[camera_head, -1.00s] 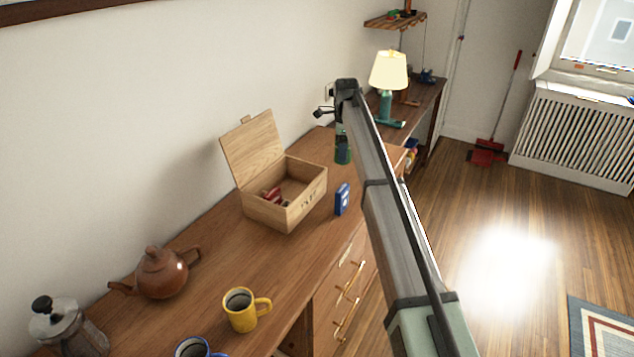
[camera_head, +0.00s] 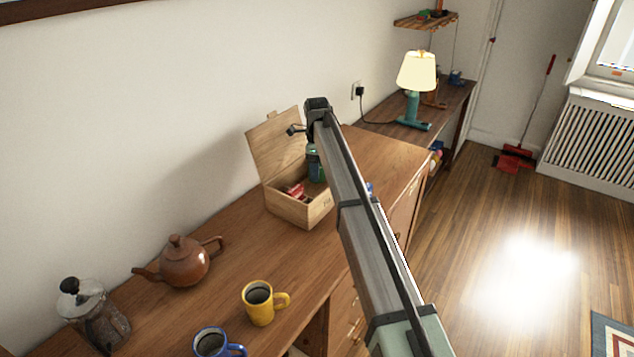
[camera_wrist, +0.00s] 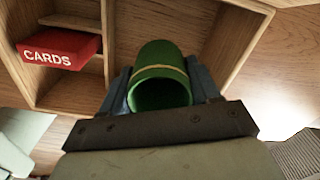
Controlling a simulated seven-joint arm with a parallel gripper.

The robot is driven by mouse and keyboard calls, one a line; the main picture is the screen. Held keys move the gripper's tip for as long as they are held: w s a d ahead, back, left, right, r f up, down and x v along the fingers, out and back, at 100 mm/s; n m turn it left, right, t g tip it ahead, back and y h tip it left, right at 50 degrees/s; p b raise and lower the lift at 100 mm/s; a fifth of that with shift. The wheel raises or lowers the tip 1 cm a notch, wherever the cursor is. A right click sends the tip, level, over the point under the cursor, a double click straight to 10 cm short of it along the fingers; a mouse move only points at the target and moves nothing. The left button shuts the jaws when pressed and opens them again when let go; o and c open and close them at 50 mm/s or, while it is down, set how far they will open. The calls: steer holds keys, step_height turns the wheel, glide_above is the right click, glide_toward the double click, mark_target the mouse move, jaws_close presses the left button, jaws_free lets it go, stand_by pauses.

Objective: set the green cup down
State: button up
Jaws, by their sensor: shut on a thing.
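The green cup (camera_wrist: 160,75) is held between the two fingers of my gripper (camera_wrist: 162,92) in the wrist view. It has a thin yellowish band, and its dark open mouth faces the camera. The gripper is shut on it. In the head view the cup (camera_head: 316,168) hangs below the arm's end, at the wooden box (camera_head: 300,212). In the wrist view the box's compartments lie behind the cup. I cannot tell whether the cup touches the box floor. My arm hides part of the box's right side.
A red card pack (camera_wrist: 60,47) lies in the box, left of the cup. The box lid (camera_head: 277,145) stands open against the wall side. A teapot (camera_head: 184,263), yellow mug (camera_head: 259,304), blue mug (camera_head: 212,344) and moka pot (camera_head: 96,318) stand nearer. A lamp (camera_head: 416,72) stands beyond.

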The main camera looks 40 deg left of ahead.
steer(key=shift+f, duration=2.6)
steer(key=shift+f, duration=0.15)
steer(key=o, duration=1.1)
step_height(320, 180, up, 12)
steer(key=shift+r, duration=0.2)
